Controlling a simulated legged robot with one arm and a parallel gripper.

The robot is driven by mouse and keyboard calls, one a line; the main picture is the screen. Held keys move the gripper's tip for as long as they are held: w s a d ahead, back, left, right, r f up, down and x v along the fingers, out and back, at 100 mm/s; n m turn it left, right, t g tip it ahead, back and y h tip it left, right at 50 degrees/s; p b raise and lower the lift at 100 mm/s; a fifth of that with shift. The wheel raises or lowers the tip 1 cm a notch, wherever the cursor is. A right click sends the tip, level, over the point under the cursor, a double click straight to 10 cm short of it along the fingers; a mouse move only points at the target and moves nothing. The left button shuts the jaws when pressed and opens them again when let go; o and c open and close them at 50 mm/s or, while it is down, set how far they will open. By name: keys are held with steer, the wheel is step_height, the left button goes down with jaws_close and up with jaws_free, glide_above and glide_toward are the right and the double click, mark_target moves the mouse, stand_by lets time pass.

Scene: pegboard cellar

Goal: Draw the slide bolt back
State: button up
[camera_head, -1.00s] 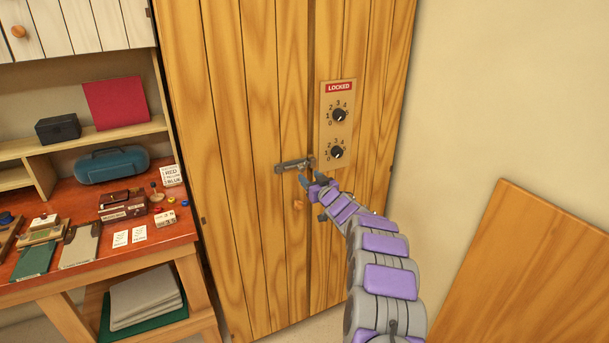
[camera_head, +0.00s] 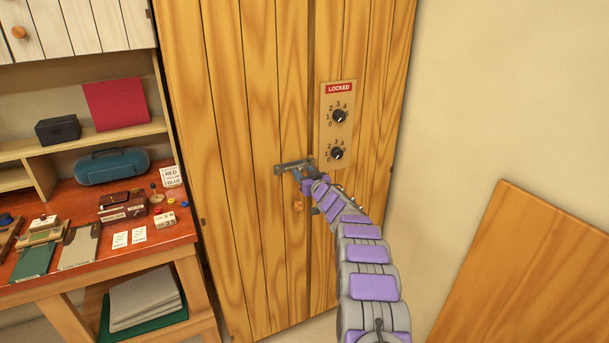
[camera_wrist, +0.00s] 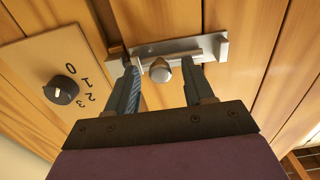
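The grey metal slide bolt (camera_head: 283,166) sits level across the wooden cabinet door near the seam, and it fills the upper middle of the wrist view (camera_wrist: 207,45). Its round metal knob (camera_wrist: 160,71) sticks out towards me. My gripper (camera_wrist: 160,66) is open, with one finger on each side of the knob; gaps show between the fingers and the knob. In the head view my gripper (camera_head: 302,173) is at the bolt's right part and covers some of it. The bolt's end near the seam is partly hidden by a finger.
A panel with a red LOCKED sign (camera_head: 339,88) and two dials (camera_head: 338,115) is just above and right of the bolt. A round wooden door knob (camera_head: 298,206) is below. A cluttered workbench (camera_head: 185,228) stands left; a wooden board (camera_head: 530,270) leans right.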

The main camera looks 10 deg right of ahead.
jaws_close()
stand_by(0.6)
